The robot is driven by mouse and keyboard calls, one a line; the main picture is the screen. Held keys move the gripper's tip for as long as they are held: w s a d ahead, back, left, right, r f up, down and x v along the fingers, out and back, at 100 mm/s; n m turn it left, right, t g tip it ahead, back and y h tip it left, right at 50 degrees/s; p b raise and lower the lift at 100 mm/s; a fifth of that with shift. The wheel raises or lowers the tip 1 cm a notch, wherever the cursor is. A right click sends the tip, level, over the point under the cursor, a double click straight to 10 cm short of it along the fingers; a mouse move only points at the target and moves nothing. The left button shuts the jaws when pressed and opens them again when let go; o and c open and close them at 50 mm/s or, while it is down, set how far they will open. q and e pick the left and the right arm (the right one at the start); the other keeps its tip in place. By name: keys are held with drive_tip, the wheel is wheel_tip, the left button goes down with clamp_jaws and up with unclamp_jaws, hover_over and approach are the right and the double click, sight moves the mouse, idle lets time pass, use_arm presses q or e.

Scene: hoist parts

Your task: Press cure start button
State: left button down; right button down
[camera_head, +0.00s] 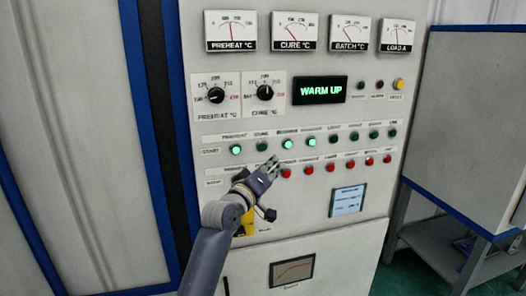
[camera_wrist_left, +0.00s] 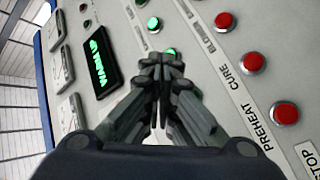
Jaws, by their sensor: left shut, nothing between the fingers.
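My right gripper is not in view.
Red stop buttons (camera_head: 308,169) run below the green row; the wrist view shows the red cure button (camera_wrist_left: 253,63) and red preheat button (camera_wrist_left: 285,113). A display (camera_head: 320,90) reads WARM UP. Two knobs (camera_head: 264,92) and several gauges (camera_head: 296,31) sit higher up.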

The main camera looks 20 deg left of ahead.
sight(265, 153)
use_arm(q)
drive_tip(key=shift+w+a+b, duration=0.6)
drive_tip(key=shift+w+a, duration=0.1)
drive_tip(key=shift+w, duration=0.3)
drive_tip(key=shift+w+a+b, duration=0.6)
drive_tip(key=shift+w+a, duration=0.05)
drive_tip(key=shift+w, duration=0.35)
drive_tip(key=shift+w+a+b, duration=0.6)
drive_tip(key=shift+w+a, duration=0.1)
drive_tip(key=shift+w, duration=0.3)
drive_tip(key=shift+w, duration=0.1)
drive_tip(key=shift+w+a, duration=0.25)
drive_tip(key=shift+w+a+b, duration=0.2)
drive_tip(key=shift+w+b, duration=0.15)
drive_tip(key=shift+s+d+p, duration=0.45)
drive_tip(key=shift+s+p, duration=0.3)
drive_tip(key=shift+p, duration=0.1)
